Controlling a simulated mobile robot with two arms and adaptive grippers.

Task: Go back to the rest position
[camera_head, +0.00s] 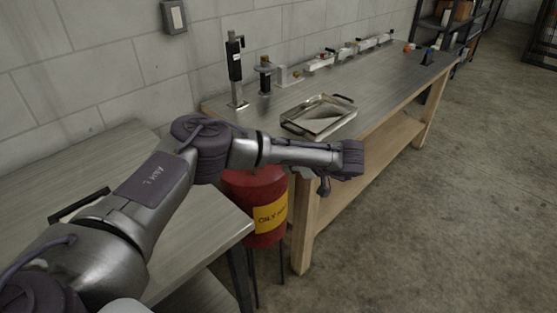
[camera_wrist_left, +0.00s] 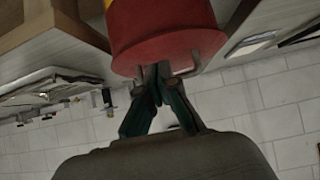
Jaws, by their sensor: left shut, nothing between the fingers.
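My left arm reaches in from the left of the head view, over the near table and towards the gap before the workbench. My left gripper (camera_head: 324,186) hangs below the wrist at the arm's end and is mostly hidden there. In the left wrist view my left gripper (camera_wrist_left: 155,88) has its green fingers brought together, with nothing between them. The red oily waste can (camera_head: 262,205) stands behind and below the forearm. It also fills the top middle of the left wrist view (camera_wrist_left: 165,40), which looks upside down. My right gripper does not show.
The workbench (camera_head: 372,100) runs along the wall and holds a metal tray (camera_head: 318,116), a height gauge-like stand (camera_head: 236,72) and several small tools. The near table (camera_head: 100,160) lies under my left arm. The concrete floor (camera_head: 450,200) at the right is clear.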

